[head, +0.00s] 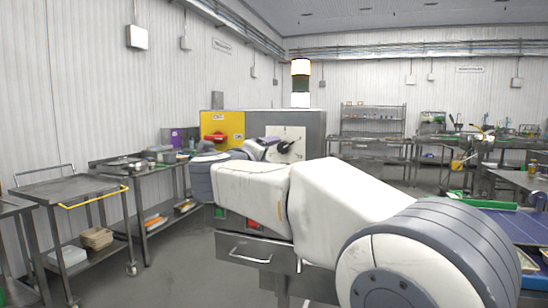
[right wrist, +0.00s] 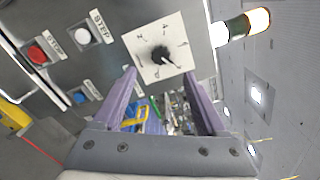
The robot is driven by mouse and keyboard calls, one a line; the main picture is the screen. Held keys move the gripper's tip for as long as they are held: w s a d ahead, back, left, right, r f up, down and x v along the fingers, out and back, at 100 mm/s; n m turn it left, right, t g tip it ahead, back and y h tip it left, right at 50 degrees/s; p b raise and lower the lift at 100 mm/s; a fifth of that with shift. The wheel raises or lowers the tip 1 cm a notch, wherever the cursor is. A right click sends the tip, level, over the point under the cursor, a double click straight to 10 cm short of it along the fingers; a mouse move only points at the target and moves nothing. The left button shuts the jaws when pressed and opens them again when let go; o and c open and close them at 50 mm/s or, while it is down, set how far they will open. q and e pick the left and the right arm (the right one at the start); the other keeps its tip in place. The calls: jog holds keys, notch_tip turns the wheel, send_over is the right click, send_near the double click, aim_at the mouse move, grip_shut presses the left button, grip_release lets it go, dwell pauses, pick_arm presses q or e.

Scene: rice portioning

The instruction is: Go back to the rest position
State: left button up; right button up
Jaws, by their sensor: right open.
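My right arm reaches across the head view to the front of a grey machine (head: 310,123). My right gripper (head: 268,143) is close to a black rotary knob (head: 287,147) on a white dial plate. In the right wrist view the gripper (right wrist: 158,75) is open, with its two purple fingers apart and nothing between them. The knob (right wrist: 161,54) lies just beyond the fingertips, and its pointer aims to the lower right of the white plate (right wrist: 139,42). I cannot tell the exact gap between fingers and knob. My left gripper is not in view.
The machine's yellow panel (head: 236,125) carries a red switch. A steel cart (head: 70,189) and a bench (head: 130,174) stand at left. A blue conveyor surface (head: 515,226) is at right. Floor at lower left is clear.

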jog(key=shift+s+a, duration=0.15)
jog(key=shift+s, duration=0.3)
jog(key=d+f+n+g+y, duration=0.2)
jog(key=d+f+n+y, duration=0.2)
jog(key=f+n, duration=0.55)
jog(key=d+f+n+g+y, duration=0.1)
jog(key=d+f+n+y, duration=0.25)
jog(key=f+n, duration=0.6)
jog(key=s+d+f+n+g+h, duration=0.1)
jog(key=s+d+f+n+g, duration=0.45)
jog(key=s+f, duration=0.7)
jog(key=s+d+f+n+g+h, duration=0.1)
jog(key=s+d+f+n+g, duration=0.1)
jog(key=s+d+f+g, duration=0.65)
jog(key=s+a+r+n+p, duration=0.2)
jog(key=s+a+r, duration=0.1)
jog(key=s, duration=0.3)
jog(key=s+a+r+n+p, duration=0.2)
jog(key=s+a+r+n, duration=0.1)
jog(key=s+a+r, duration=0.1)
jog(key=s+a+r+n+y+p, duration=0.1)
jog(key=s+a+r+n+p, duration=0.1)
jog(key=s+a, duration=0.4)
jog(key=s+r+p, duration=0.1)
jog(key=s+r, duration=0.1)
jog(key=shift+s+n, duration=0.35)
